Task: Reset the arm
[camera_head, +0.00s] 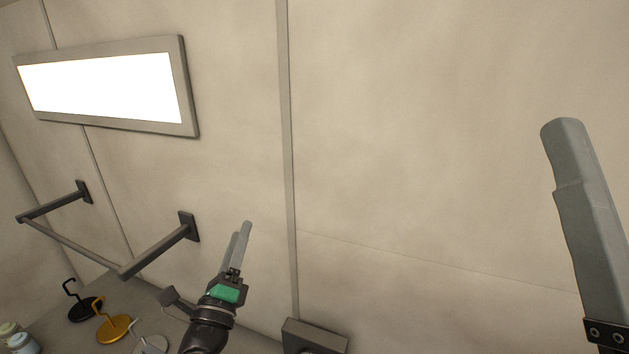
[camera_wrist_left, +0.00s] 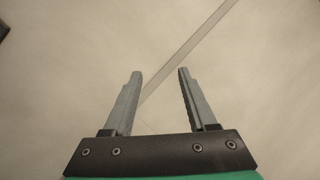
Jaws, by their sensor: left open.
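My left gripper (camera_head: 242,230) is raised in front of the beige wall, left of centre in the head view, with its fingers pointing up. In the left wrist view, the left gripper (camera_wrist_left: 160,72) has its two grey fingers well apart, with nothing between them. One large grey finger of my right gripper (camera_head: 566,135) stands close to the camera at the right edge of the head view. Its other finger cannot be made out.
A dark wall rail (camera_head: 70,243) juts out left of my left gripper. Below it stand black (camera_head: 85,309), yellow (camera_head: 114,329) and white (camera_head: 150,345) hooked stands. Jars (camera_head: 20,342) are at lower left. A grey box (camera_head: 315,336) is at bottom centre. A bright panel (camera_head: 105,88) hangs above.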

